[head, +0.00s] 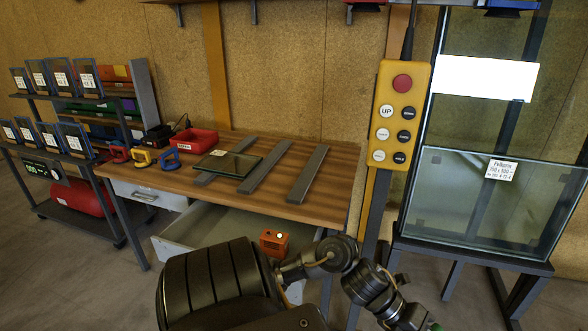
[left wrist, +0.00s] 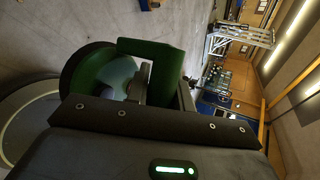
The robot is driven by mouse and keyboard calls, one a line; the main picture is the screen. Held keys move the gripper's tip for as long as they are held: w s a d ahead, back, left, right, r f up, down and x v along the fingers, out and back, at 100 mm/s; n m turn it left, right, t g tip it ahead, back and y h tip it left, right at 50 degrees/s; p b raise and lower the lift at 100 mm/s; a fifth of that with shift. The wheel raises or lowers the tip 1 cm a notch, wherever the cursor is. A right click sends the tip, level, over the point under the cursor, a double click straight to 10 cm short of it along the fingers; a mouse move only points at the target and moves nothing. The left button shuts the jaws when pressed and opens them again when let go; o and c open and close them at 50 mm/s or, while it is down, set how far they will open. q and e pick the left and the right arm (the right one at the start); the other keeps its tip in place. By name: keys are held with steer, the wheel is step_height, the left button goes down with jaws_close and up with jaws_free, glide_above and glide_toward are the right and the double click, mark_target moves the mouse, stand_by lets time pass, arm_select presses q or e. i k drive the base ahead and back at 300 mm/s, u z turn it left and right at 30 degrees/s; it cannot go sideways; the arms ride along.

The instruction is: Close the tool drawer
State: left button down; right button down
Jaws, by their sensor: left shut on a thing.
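The tool drawer (head: 200,232) is pulled out from under the wooden workbench (head: 290,215). Its pale interior shows, and an orange box (head: 274,242) with a light on top sits in it. My arm hides its near right part, and I cannot make out its handle. My left gripper (left wrist: 152,92) is shut on a green round thing with a block-like grip (left wrist: 170,62), which looks like a suction lifter, in the left wrist view. In the head view only a little green shows at the bottom edge, right of the drawer. My right gripper is not in view.
Another drawer (head: 140,195) with a handle is shut at the bench's left. Glass (head: 240,166), metal bars, a red bin (head: 195,140) and suction lifters lie on top. A yellow button pendant (head: 401,115) and a glass frame (head: 470,205) stand right. A shelf rack (head: 60,150) stands left.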

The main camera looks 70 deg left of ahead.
mark_target(204, 223)
steer(key=k, duration=0.85)
steer(key=u, duration=2.8)
